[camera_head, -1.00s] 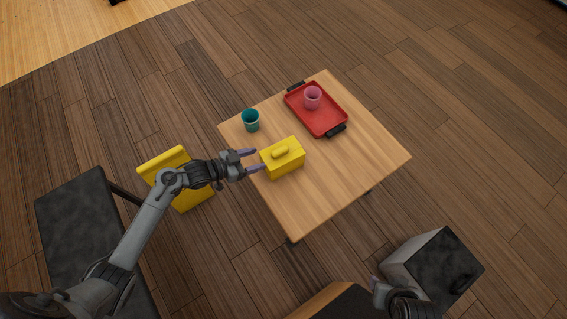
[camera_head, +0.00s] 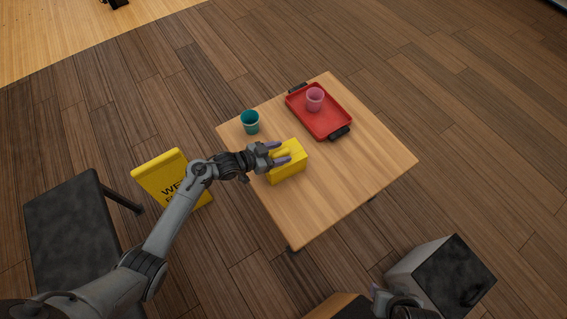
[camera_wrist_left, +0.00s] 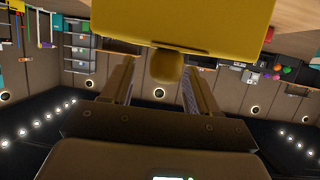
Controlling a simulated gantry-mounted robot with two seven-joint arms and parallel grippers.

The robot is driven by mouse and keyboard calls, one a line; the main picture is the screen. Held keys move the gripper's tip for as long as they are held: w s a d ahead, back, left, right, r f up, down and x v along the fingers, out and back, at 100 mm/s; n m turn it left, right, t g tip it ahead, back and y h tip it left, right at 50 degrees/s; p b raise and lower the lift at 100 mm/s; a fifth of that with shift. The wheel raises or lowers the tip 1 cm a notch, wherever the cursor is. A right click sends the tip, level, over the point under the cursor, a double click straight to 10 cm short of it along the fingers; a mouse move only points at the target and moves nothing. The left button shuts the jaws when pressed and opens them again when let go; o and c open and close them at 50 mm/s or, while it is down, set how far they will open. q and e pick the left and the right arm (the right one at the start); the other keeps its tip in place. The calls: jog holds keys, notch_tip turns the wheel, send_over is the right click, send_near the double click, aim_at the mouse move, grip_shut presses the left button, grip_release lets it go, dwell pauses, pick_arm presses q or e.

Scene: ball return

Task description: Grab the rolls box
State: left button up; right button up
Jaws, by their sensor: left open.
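The rolls box, a yellow box (camera_head: 288,170) with a rounded handle on top, stands at the left edge of the wooden table. My left gripper (camera_head: 281,152) is open, its two purple fingers reaching over the box's top on either side of the handle. In the left wrist view the yellow box (camera_wrist_left: 185,22) fills the top, and its handle (camera_wrist_left: 167,67) sits between the fingertips with gaps on both sides. My right gripper (camera_head: 382,294) shows only partly at the bottom of the head view; its jaws are unclear.
A teal cup (camera_head: 250,122) stands on the table (camera_head: 345,180) behind the box. A red tray (camera_head: 322,122) with dark handles holds a pink cup (camera_head: 314,99). A yellow wet-floor sign (camera_head: 165,180) is on the floor beneath my left arm. The table's front right is clear.

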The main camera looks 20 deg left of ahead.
pick_arm(q)
jog(key=shift+w+d+f, duration=0.1)
jog(key=shift+w, duration=0.05)
jog(key=shift+c, duration=0.4)
grip_shut()
jog(key=shift+r, duration=0.2)
